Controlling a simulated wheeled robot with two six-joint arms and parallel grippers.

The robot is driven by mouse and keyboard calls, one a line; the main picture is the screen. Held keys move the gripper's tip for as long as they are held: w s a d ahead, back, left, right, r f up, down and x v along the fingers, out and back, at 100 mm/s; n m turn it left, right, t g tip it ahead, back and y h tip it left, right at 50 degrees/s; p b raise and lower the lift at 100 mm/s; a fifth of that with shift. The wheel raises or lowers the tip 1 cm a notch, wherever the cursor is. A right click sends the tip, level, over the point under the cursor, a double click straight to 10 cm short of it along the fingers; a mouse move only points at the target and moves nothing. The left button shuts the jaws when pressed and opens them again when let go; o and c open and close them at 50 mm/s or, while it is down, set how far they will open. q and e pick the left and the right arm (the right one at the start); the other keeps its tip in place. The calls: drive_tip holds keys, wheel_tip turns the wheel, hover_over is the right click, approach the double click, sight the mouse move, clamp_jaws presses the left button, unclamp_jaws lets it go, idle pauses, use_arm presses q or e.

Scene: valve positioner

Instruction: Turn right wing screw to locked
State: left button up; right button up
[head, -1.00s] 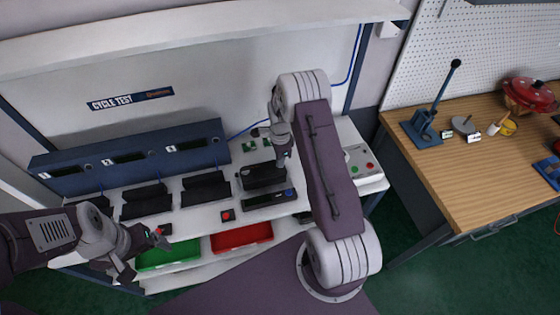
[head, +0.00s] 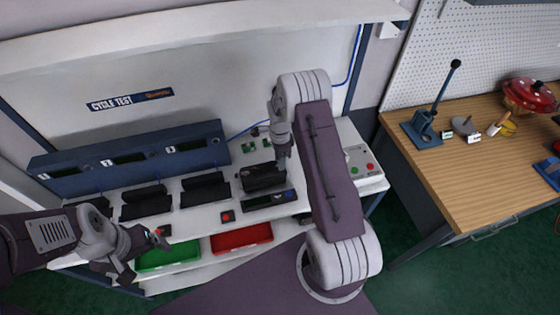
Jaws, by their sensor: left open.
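The valve positioner appears to be the dark box-shaped device (head: 263,177) on the white bench, right of the middle. Its wing screws are too small to make out. My right arm comes down over the bench beside it. The right gripper's fingers are hidden behind its own arm and wrist, near the device's right end. My left gripper (head: 140,256) is open and empty at the left front of the bench, near the green bin and away from the device.
A green bin (head: 170,256) and a red bin (head: 241,238) sit under the bench's front edge. Dark cradles (head: 205,187) stand to the left, below a blue three-station panel (head: 130,157). A control box with buttons (head: 361,162) is at the right. A wooden table (head: 470,180) stands further right.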

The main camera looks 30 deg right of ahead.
wheel_tip(320, 180, up, 9)
drive_tip(key=b, duration=0.2)
drive_tip(key=shift+f, duration=0.15)
drive_tip(key=s+a+r+n+t+b, duration=0.1)
drive_tip(key=s+a+r+n+b, duration=0.35)
drive_tip(key=a, duration=0.45)
drive_tip(key=s+a+f+n, duration=0.1)
drive_tip(key=s+f+n, duration=0.2)
drive_tip(key=s+n, duration=0.4)
drive_tip(key=s+a+f+n, duration=0.1)
drive_tip(key=s+f+n, duration=0.2)
drive_tip(key=s+n, duration=0.4)
drive_tip(key=shift+n, duration=1.05)
